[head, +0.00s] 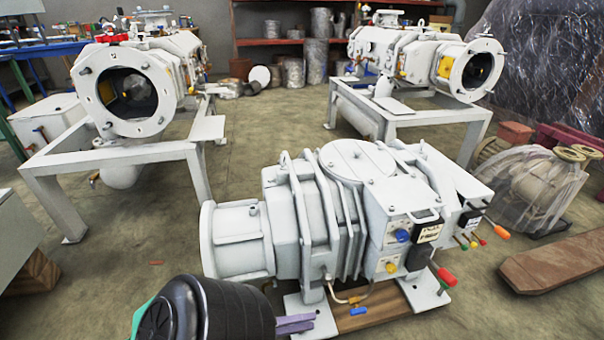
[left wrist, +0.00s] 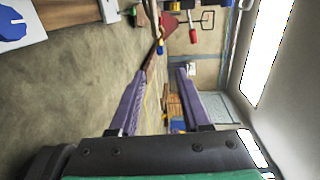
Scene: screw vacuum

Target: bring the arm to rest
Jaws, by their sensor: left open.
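My left arm (head: 205,310) comes in at the bottom of the head view, its dark wrist low in front of the near vacuum pump. The purple fingers of my left gripper (head: 296,323) point right, close to the pump's base in the picture; whether they touch it I cannot tell. In the left wrist view my left gripper (left wrist: 158,84) has its two purple fingers apart, with nothing held between them. My right gripper is in neither view.
The large white near pump (head: 350,210), with coloured knobs, stands on a wooden base (head: 385,312). Two more pumps stand on frames at the back left (head: 125,95) and back right (head: 440,65). A brown plank (head: 555,262) lies at the right. Concrete floor (head: 130,240) is free at the left.

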